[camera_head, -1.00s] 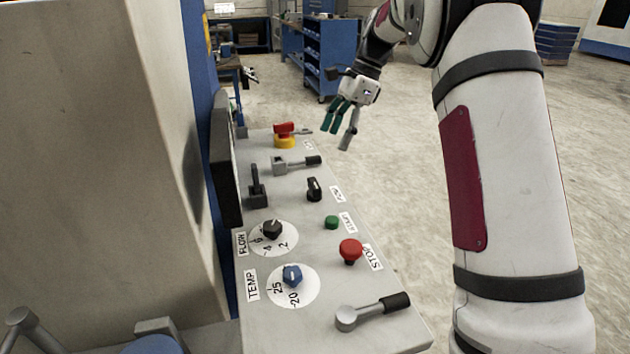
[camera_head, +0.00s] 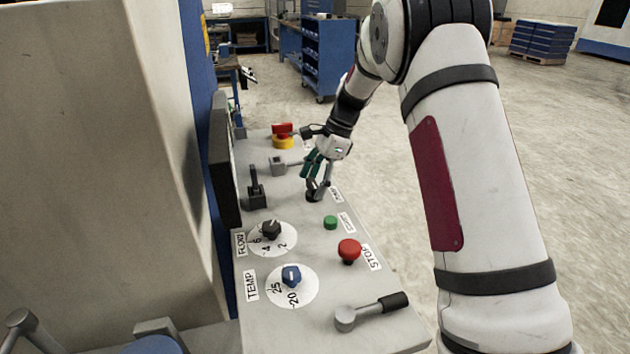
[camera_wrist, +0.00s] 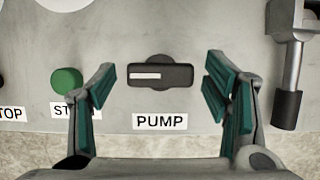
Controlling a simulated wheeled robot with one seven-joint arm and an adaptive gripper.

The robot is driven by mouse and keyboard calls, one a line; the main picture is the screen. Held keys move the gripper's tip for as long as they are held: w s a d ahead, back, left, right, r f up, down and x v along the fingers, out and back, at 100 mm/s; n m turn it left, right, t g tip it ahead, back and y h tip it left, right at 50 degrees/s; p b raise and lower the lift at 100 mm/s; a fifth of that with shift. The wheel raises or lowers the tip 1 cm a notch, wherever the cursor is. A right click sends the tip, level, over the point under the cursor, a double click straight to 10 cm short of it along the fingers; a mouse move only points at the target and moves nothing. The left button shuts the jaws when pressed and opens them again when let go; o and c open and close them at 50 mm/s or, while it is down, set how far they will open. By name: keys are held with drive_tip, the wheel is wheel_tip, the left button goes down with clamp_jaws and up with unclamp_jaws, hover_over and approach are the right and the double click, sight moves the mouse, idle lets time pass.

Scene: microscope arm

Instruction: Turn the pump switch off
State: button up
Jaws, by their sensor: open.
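The pump switch (camera_wrist: 160,75) is a black rotary knob with a white line on its grip, above a white PUMP label (camera_wrist: 160,121) in the wrist view. Its grip and line lie horizontal there. In the head view my gripper (camera_head: 316,182) is low over the panel at the pump switch (camera_head: 313,196), whose upper part is mostly hidden by the fingers.
On the panel (camera_head: 300,325) are a green start button (camera_head: 330,222), red stop button (camera_head: 349,250), black flow knob (camera_head: 271,230), blue temp knob (camera_head: 291,275) and a front lever (camera_head: 370,312). Another lever (camera_wrist: 287,80) stands close to the right finger. A red-yellow switch (camera_head: 283,137) is farther back.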

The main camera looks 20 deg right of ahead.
drive_tip(key=c, duration=1.2)
drive_tip(key=shift+o, duration=0.2)
drive_tip(key=shift+n, duration=0.4)
drive_tip(key=n+g+b, duration=0.1)
drive_tip(key=n, duration=0.1)
drive_tip(key=n+b, duration=0.1)
drive_tip(key=shift+w+n+g, duration=0.2)
drive_tip(key=shift+n+g, duration=0.2)
drive_tip(key=n+g+h+b, duration=0.1)
drive_tip(key=n, duration=0.3)
drive_tip(key=shift+w+a+b, duration=0.1)
drive_tip(key=shift+b, duration=0.2)
drive_tip(key=n+h, duration=0.1)
drive_tip(key=n, duration=0.1)
drive_tip(key=n+g+b, duration=0.1)
drive_tip(key=n, duration=0.2)
drive_tip(key=shift+a+h, duration=0.1)
drive_tip(key=shift+h, duration=0.3)
drive_tip(key=n, duration=0.2)
drive_tip(key=n+h, duration=0.1)
drive_tip(key=n, duration=0.1)
drive_tip(key=shift+a+g+h, duration=0.1)
drive_tip(key=shift+g+h, duration=0.2)
drive_tip(key=shift+n, duration=0.3)
